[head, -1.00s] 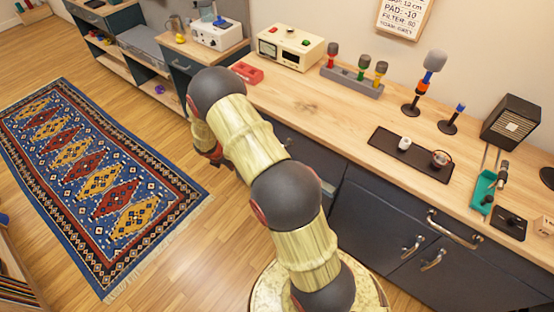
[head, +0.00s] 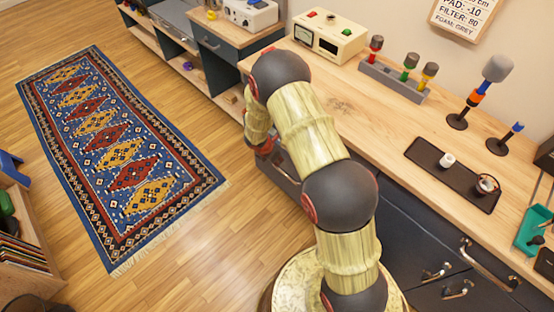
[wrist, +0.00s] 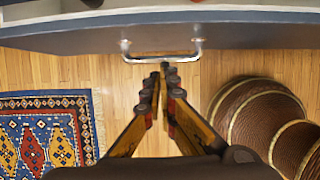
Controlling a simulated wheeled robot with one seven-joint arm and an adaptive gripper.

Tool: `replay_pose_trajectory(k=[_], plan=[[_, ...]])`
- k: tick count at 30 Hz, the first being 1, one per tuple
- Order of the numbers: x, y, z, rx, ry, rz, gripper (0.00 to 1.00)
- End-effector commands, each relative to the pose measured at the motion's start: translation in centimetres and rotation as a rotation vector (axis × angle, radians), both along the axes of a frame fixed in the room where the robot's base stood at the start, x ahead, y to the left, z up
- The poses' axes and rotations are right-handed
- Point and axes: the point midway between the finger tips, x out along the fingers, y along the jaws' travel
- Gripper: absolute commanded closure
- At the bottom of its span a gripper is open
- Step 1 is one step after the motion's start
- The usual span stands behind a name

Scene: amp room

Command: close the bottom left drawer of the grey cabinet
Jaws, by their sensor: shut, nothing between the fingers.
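The grey cabinet (head: 400,235) stands under the wooden worktop on the right of the head view. An open drawer (head: 283,168) juts out of its left part, mostly hidden behind my arm. In the wrist view the drawer front (wrist: 75,38) crosses the top, with its metal bar handle (wrist: 160,58) at the middle. My gripper (wrist: 164,68) is shut and empty, pointing at the drawer front. Its tips are right by the handle; I cannot tell whether they touch it.
A patterned rug (head: 120,150) lies on the wooden floor at left, with clear floor between it and the cabinet. The worktop (head: 345,105) carries a cream device (head: 330,35), microphones and a dark tray (head: 452,172). A shelf of records (head: 22,250) stands at far left.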

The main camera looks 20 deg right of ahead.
Motion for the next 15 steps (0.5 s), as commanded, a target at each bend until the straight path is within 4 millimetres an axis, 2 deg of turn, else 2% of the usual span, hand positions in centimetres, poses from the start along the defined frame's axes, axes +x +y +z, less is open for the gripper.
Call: replay_pose_trajectory(k=[1,7,10,15], plan=[[0.1,-0.4,-1.4,0.001,0.001,-0.003,1.0],[0.5,-1.7,-4.9,0.0,0.002,-0.002,1.0],[1.2,-3.4,-4.3,0.001,-0.002,-0.005,1.0],[1.7,-4.9,-4.2,0.0,-0.001,-0.002,1.0]])
